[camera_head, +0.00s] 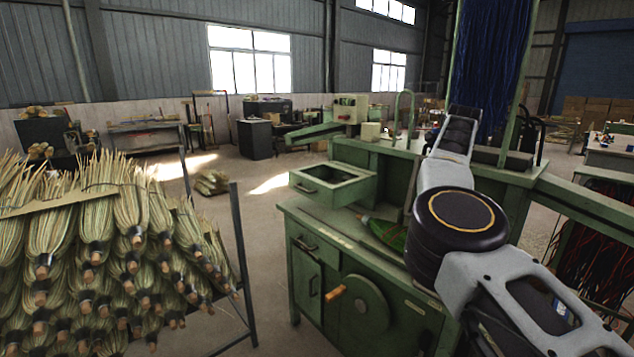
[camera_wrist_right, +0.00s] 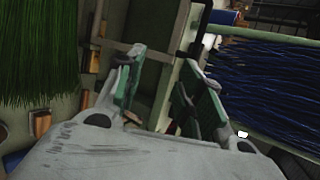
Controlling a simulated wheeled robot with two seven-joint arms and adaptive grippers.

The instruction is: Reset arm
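My right arm (camera_head: 450,180) reaches from the lower right over the green machine (camera_head: 350,250) in the head view. Its gripper cannot be made out there. In the right wrist view my right gripper (camera_wrist_right: 160,82) has its two green-padded fingers apart, with nothing visible between them. Green bristles (camera_wrist_right: 40,50) hang at the upper left of that view, and blue strands (camera_wrist_right: 265,85) lie at the right. My left gripper is in neither view.
Bundled brooms (camera_head: 110,250) are stacked on a rack at the left. Blue strands (camera_head: 490,60) hang behind my arm. Open floor (camera_head: 262,205) lies between rack and machine.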

